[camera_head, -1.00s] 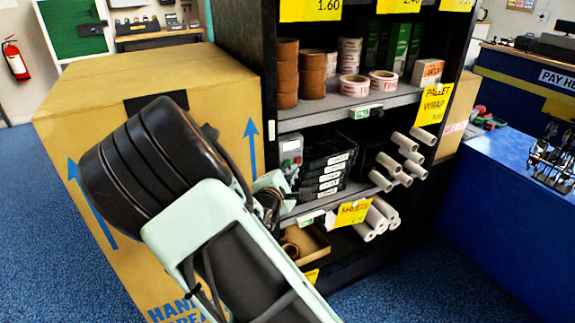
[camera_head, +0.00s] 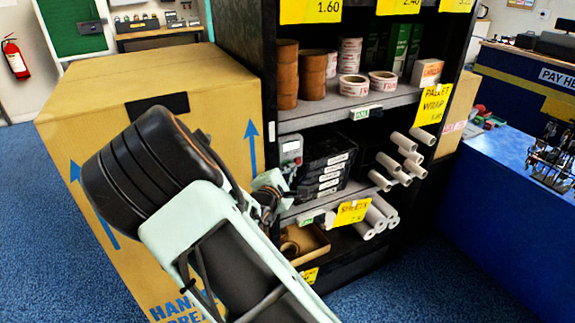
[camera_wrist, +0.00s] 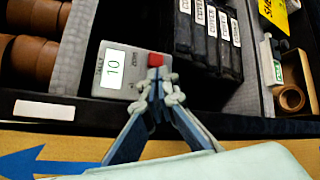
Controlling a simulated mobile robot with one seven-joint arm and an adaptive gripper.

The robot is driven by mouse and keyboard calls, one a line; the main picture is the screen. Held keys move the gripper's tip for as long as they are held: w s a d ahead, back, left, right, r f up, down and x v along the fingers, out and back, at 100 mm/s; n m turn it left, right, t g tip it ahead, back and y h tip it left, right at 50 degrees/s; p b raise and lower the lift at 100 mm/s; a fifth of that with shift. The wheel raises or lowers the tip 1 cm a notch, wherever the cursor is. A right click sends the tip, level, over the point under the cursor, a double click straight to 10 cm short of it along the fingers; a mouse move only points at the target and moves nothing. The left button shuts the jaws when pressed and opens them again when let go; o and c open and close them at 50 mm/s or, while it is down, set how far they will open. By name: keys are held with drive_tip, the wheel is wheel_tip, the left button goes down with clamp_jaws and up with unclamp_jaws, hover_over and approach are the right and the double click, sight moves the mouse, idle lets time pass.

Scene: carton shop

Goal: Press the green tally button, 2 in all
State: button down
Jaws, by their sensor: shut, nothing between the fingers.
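The tally counter is a small grey box (camera_wrist: 132,88) with a lit display (camera_wrist: 113,67) that seems to read 10, seen turned on its side. A red button (camera_wrist: 155,59) sits on its face. No green button shows; my fingers cover part of the face. In the head view the counter (camera_head: 290,146) stands on the middle shelf, left of the stacked black boxes. My gripper (camera_wrist: 157,88) is shut and empty, its tips over the counter's face below the red button. I cannot tell whether they touch it. In the head view my gripper (camera_head: 272,192) is partly hidden by my arm.
Stacked black labelled boxes (camera_head: 325,165) stand right beside the counter. Brown tape rolls (camera_wrist: 28,60) lie on the other side in the wrist view. A large carton (camera_head: 90,100) stands left of the shelf. Open floor (camera_head: 40,240) lies at the left.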

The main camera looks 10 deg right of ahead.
drive_tip(key=shift+w+a, duration=0.1)
drive_tip(key=shift+w, duration=0.2)
drive_tip(key=shift+s+p, duration=0.2)
drive_tip(key=shift+p, duration=0.15)
drive_tip(key=shift+s+d, duration=0.25)
drive_tip(key=shift+s, duration=0.45)
drive_tip(key=shift+p, duration=0.3)
drive_tip(key=shift+s+d+p, duration=0.25)
drive_tip(key=shift+s, duration=0.55)
drive_tip(key=shift+s+d+p, duration=0.2)
drive_tip(key=shift+s+d, duration=0.1)
drive_tip(key=shift+s, duration=0.45)
drive_tip(key=shift+s+d+p, duration=0.25)
drive_tip(key=shift+s, duration=0.55)
